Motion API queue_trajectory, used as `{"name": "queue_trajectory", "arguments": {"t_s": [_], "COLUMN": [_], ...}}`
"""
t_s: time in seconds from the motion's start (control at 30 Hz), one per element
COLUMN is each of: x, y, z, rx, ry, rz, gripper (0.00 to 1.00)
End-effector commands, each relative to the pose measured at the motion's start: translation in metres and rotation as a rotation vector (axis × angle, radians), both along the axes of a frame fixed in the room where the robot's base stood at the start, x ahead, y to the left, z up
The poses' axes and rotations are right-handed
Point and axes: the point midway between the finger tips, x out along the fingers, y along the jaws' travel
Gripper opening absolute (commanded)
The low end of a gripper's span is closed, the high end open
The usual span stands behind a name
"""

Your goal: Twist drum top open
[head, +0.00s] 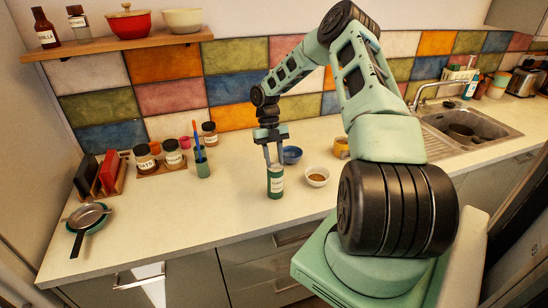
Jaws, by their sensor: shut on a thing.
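The drum (275,185) is a small green cylinder with a pale label, standing upright on the counter near the middle of the head view. My gripper (274,165) points down from above it, its two fingers at the drum's top. The fingers are shut on the drum's top, which they largely hide. I cannot tell whether the top has turned.
A white bowl with brown contents (317,177) and a blue bowl (291,155) stand close to the right of the drum. A green cup with utensils (202,168) and labelled jars (173,154) stand to the left. The counter's front left (160,222) is clear.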

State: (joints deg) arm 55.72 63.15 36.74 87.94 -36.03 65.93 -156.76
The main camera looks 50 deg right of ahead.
Motion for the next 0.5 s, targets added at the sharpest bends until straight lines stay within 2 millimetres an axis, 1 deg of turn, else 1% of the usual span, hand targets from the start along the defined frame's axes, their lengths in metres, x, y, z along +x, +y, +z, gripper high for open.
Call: {"name": "queue_trajectory", "arguments": {"t_s": [0.13, 0.17, 0.2, 0.23, 0.27, 0.5], "x": [0.0003, 0.0003, 0.0003, 0.0003, 0.0003, 0.0003], "y": [0.0000, 0.0000, 0.0000, 0.0000, 0.0000, -0.0001], "z": [0.0003, 0.0003, 0.0003, 0.0003, 0.0003, 0.0004], "rx": [0.000, 0.000, 0.000, 0.000, 0.000, 0.000], "ry": [-0.001, -0.001, -0.001, -0.001, -0.001, -0.001], "rz": [0.000, 0.000, 0.000, 0.000, 0.000, 0.000], "gripper": [0.11, 0.34, 0.46, 0.54, 0.57, 0.57]}}
